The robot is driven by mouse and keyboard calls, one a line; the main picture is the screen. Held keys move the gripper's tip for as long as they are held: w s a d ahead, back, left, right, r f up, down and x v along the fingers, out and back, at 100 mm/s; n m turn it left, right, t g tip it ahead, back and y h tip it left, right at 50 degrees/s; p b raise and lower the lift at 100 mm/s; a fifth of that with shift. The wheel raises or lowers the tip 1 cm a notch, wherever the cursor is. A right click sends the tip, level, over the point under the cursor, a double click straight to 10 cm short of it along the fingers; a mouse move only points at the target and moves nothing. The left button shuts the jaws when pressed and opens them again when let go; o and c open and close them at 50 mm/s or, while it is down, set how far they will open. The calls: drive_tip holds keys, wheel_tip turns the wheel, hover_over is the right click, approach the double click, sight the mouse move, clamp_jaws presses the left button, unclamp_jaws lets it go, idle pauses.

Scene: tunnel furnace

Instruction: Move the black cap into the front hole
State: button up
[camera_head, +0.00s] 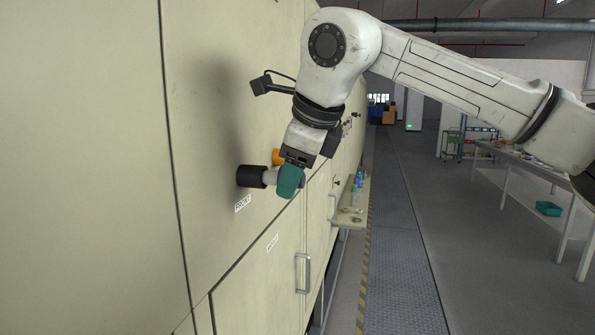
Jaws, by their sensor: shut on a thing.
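The black cap (250,176) is a dark cylinder with a light grey stem (269,177) on its right side. It is right at the cream furnace wall, just above the white label reading FRONT (242,203). My gripper (289,181), with teal fingers, is shut on the grey stem and points down and left. The front hole itself does not show; the cap covers that spot. I cannot tell whether the cap is inside the hole, touching the wall or a little off it.
An orange part (277,157) shows just behind the gripper. A second label (272,243), a door handle (303,273) and a small shelf with bottles (351,207) are along the wall. A table (520,160) and teal crate (548,209) are right. The walkway (398,230) is clear.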

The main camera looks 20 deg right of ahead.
drive_tip(key=shift+w+a+p, duration=0.55)
drive_tip(key=shift+w+a, duration=0.05)
drive_tip(key=shift+a, duration=0.25)
idle(0.8)
drive_tip(key=shift+w+a, duration=0.2)
drive_tip(key=o, duration=1.2)
drive_tip(key=shift+c, duration=0.2)
drive_tip(key=shift+r, duration=0.1)
drive_tip(key=p+v, duration=0.2)
drive_tip(key=v, duration=0.4)
drive_tip(key=shift+s+r+p, duration=0.3)
